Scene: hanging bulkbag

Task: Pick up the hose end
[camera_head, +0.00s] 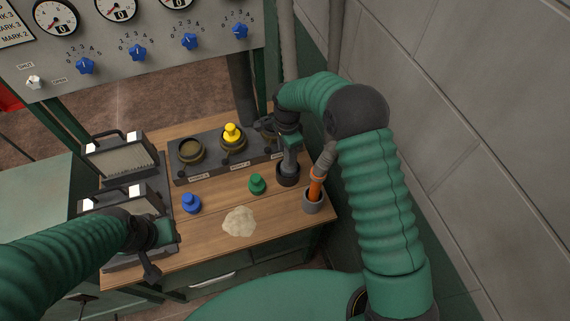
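No part is clearly recognisable as the hose end. An orange and grey tubular piece (316,188) stands tilted in a grey cup (313,206) at the bench's right edge; I cannot tell if it is the hose end. My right gripper (284,143) is above the back right of the bench, left of that piece, over a grey upright part in a dark round holder (288,180). My own arm and wrist hide much of it, so its fingers' opening and any contact are unclear. My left gripper (150,264) is low over the bench's front left, its fingers mostly hidden.
The wooden bench (270,228) carries a dark rack (205,172) with a yellow knob piece (232,134), blue (191,203) and green (257,183) stoppers, and a pale powder heap (239,222). Metal boxes (119,157) stand left. A gauge panel (140,40) is behind; a grey wall (480,130) is right.

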